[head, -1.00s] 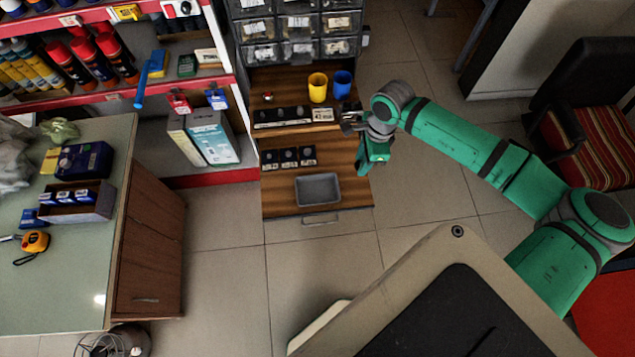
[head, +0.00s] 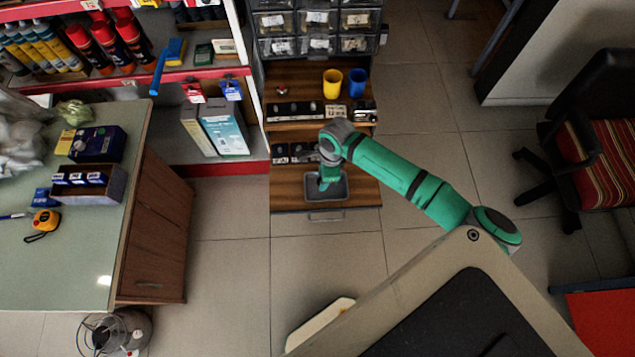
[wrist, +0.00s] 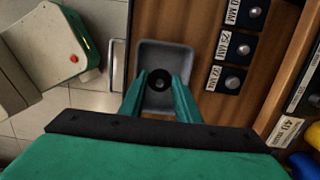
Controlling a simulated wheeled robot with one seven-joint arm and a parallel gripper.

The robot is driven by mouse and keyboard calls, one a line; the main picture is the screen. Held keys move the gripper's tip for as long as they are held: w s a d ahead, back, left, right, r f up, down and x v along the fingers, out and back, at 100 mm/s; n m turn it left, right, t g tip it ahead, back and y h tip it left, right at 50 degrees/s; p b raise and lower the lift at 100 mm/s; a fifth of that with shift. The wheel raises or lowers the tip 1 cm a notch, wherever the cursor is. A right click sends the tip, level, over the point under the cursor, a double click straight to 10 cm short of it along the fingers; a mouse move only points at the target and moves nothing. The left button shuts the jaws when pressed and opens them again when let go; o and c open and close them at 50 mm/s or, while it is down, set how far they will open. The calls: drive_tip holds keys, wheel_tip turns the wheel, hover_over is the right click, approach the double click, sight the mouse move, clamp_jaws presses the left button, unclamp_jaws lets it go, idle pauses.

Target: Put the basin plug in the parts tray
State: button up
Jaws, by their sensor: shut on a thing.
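The basin plug (wrist: 158,77) is a dark round piece with a lighter centre, between my fingertips in the wrist view. My gripper (wrist: 161,86) is shut on it. The grey parts tray (wrist: 178,50) lies behind the plug in that view, so the plug is over the tray's inside. The plug is hidden there by my gripper. I cannot tell how high the plug is above the tray floor.
Labelled black holders (wrist: 236,48) with round metal pieces stand beside the tray. A yellow cup (head: 332,83) and a blue cup (head: 357,82) stand on the step above.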

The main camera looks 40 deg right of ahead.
sight(319, 180)
drive_tip(key=shift+w+a+f, duration=0.3)
drive_tip(key=shift+f, duration=0.15)
drive_tip(key=shift+w+a+f, duration=0.25)
drive_tip(key=shift+f, duration=0.2)
drive_tip(key=shift+w+f, duration=0.15)
drive_tip(key=shift+f, duration=1.6)
drive_tip(key=shift+f, duration=0.15)
drive_tip(key=o, duration=1)
drive_tip(key=shift+a, duration=0.1)
drive_tip(key=r, duration=0.4)
drive_tip(key=d+r, duration=0.1)
drive_tip(key=r, duration=0.7)
drive_tip(key=shift+s+d+r, duration=0.1)
drive_tip(key=shift+s+d, duration=0.05)
drive_tip(key=shift+s, duration=0.2)
